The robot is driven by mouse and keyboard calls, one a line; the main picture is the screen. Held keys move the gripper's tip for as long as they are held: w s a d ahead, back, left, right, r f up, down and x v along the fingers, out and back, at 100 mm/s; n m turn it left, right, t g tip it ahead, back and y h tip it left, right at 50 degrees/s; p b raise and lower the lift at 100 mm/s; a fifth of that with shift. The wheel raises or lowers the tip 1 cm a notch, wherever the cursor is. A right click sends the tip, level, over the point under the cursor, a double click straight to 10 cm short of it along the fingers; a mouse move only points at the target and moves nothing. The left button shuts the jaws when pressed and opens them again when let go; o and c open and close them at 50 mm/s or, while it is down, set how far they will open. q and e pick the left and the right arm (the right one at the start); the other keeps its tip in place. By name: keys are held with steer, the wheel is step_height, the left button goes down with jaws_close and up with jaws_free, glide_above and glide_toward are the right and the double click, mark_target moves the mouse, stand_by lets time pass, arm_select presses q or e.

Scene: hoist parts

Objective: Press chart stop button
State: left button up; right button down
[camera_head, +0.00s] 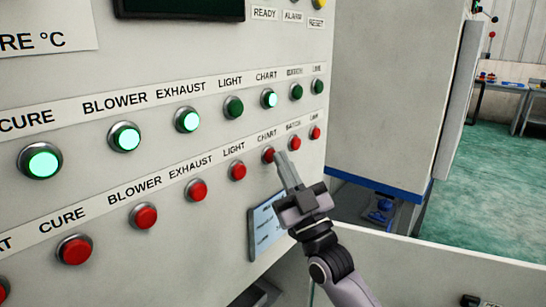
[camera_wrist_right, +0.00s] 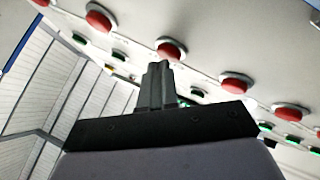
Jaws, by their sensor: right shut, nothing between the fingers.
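The red button under the CHART label (camera_head: 268,155) is in the lower row of the panel. My right gripper (camera_head: 281,157) is shut and empty, its fingertips close beside this button's right edge; I cannot tell whether they touch it. In the right wrist view the shut fingers (camera_wrist_right: 158,70) point at a red button (camera_wrist_right: 171,48), which appears just beyond the tips. The green CHART button (camera_head: 269,98) in the upper row is lit. My left gripper is not in view.
Red LIGHT button (camera_head: 238,171) and red BATCH button (camera_head: 294,144) flank the CHART one. Upper-row CURE (camera_head: 40,161), BLOWER (camera_head: 124,137) and EXHAUST (camera_head: 187,120) buttons are lit green. A small display plate (camera_head: 267,224) sits below the red row.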

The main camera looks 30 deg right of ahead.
steer(key=shift+w+a, duration=0.1)
steer(key=shift+w, duration=0.05)
stand_by(0.5)
steer(key=shift+s+d, duration=0.35)
steer(key=shift+s, duration=0.45)
steer(key=shift+s+y+p, duration=0.1)
steer(key=shift+y+p, duration=0.2)
steer(key=s, duration=0.1)
steer(key=s+d, duration=0.1)
steer(key=s, duration=0.1)
steer(key=s+d+p, duration=0.1)
steer(key=shift+s, duration=0.2)
